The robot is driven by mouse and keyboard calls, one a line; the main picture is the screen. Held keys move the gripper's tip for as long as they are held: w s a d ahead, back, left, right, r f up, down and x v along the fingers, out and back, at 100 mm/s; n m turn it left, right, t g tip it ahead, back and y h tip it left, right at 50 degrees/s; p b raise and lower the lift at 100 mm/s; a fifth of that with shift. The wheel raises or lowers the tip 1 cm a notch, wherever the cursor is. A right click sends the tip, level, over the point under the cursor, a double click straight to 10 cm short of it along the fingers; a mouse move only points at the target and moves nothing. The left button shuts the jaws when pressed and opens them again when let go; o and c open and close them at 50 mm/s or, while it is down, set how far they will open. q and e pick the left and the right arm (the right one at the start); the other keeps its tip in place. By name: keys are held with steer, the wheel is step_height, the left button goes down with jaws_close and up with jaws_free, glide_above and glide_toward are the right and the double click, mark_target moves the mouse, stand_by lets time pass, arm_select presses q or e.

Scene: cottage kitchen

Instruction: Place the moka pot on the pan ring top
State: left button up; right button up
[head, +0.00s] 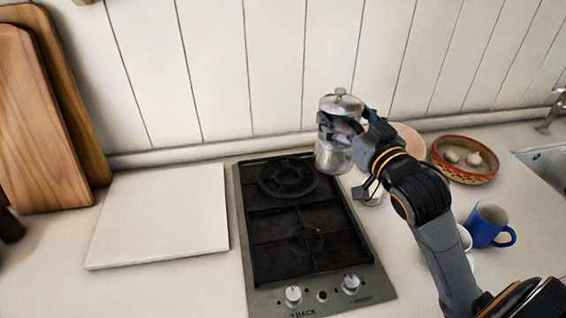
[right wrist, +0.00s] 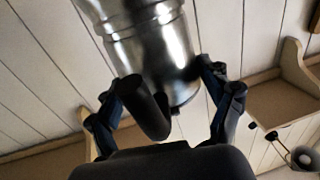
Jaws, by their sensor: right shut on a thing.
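The silver moka pot (head: 334,156) is held upright by my right gripper (head: 345,128) near the back right corner of the hob. In the right wrist view the pot (right wrist: 155,50) fills the upper middle, with its dark handle between the fingers of my right gripper (right wrist: 170,105). The black pan ring top (head: 287,178) is the round grate at the back of the hob, left of the pot. Nothing stands on it. I cannot tell how high the pot is above the surface. My left gripper is not in view.
The hob (head: 262,293) has a second burner in front and two knobs. A white board (head: 160,215) lies to its left, by wooden boards (head: 40,120). At right are a patterned bowl (head: 465,175) with garlic and a blue mug (head: 488,225).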

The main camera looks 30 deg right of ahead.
steer(key=shift+w+a, duration=0.1)
steer(key=shift+w, duration=0.25)
arm_select(q)
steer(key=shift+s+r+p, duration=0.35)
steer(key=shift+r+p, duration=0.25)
steer(key=shift+p, duration=0.05)
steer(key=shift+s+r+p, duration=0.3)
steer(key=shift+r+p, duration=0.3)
arm_select(e)
steer(key=w+a+f, duration=0.4)
steer(key=w+f, duration=0.8)
steer(key=shift+w+a+f, duration=0.2)
steer(key=shift+w+f, duration=0.15)
steer(key=shift+f, duration=0.15)
steer(key=o, duration=1.8)
steer(key=shift+f, duration=0.1)
steer(key=shift+c, duration=0.2)
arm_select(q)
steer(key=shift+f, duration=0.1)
arm_select(e)
steer(key=shift+s, duration=0.15)
